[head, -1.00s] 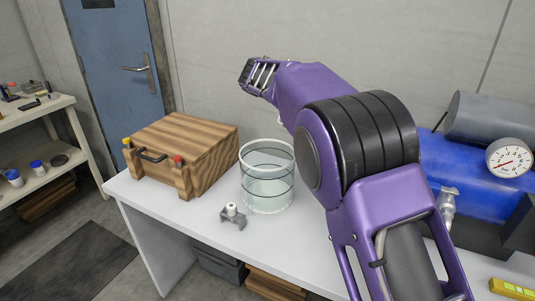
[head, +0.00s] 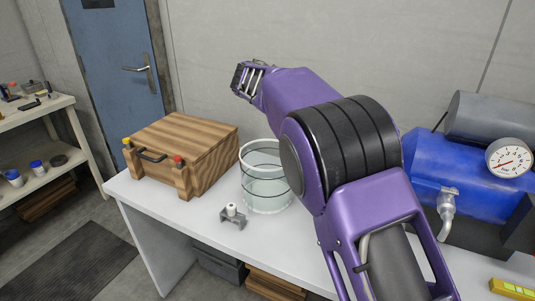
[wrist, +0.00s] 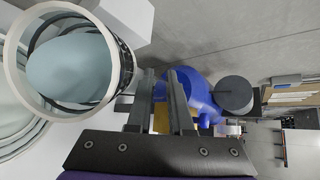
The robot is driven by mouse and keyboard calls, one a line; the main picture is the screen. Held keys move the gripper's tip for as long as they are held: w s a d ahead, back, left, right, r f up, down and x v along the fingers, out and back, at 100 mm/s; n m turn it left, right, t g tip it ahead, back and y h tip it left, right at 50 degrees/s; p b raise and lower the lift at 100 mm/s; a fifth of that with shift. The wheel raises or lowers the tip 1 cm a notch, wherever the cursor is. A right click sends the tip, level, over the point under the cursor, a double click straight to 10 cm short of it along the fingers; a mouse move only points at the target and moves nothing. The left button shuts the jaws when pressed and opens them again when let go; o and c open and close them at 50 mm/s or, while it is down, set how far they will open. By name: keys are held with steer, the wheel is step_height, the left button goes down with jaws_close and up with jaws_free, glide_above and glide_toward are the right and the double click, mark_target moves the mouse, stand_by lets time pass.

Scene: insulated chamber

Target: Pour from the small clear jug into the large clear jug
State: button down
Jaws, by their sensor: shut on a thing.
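The large clear jug (head: 266,178) stands upright on the white table, pale liquid in its lower part; my arm covers part of its right side. In the wrist view, curved clear glass at the left edge appears to be this large jug (wrist: 14,118). The small clear jug (wrist: 112,62) shows at upper left there, its round rim towards the camera and pale liquid inside. My gripper (wrist: 165,82) is shut on the small jug at the side nearest the fingers; the exact contact is hard to see.
A wooden box (head: 182,152) stands left of the large jug, and a small grey fitting (head: 233,217) lies in front. A blue tank (head: 447,184) with a gauge (head: 510,161) stands at the right. The table's front left is clear.

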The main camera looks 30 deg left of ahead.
steer(key=shift+s+a+r+n+t+h, duration=0.15)
steer(key=shift+a+r+t+h, duration=0.15)
steer(key=shift+r+h, duration=0.15)
steer(key=shift+s+a+r+n+t+h, duration=0.2)
steer(key=shift+r+t+h, duration=0.15)
steer(key=shift+r, duration=0.2)
stand_by(1.0)
steer(key=shift+s+a+f+t+h, duration=0.1)
steer(key=shift+s+a+t+h, duration=0.15)
steer(key=shift+a+t+h, duration=0.25)
stand_by(1.7)
steer(key=shift+s+a+f+n+t+h, duration=0.1)
steer(key=shift+s+a+n+t+h, duration=0.25)
steer(key=shift+a, duration=0.25)
steer(key=shift+s+a+f+n+t+h, duration=0.1)
steer(key=shift+s+a+t+h, duration=0.1)
steer(key=shift+s+a, duration=0.3)
stand_by(0.8)
steer(key=shift+s+a+f+n+t+h, duration=0.15)
steer(key=shift+a+t+h, duration=0.1)
steer(key=shift+a+t, duration=0.1)
steer(key=shift+s+a+f+n+t+h, duration=0.1)
steer(key=shift+a+n+t+h, duration=0.1)
steer(key=shift+a+t, duration=0.15)
stand_by(1.2)
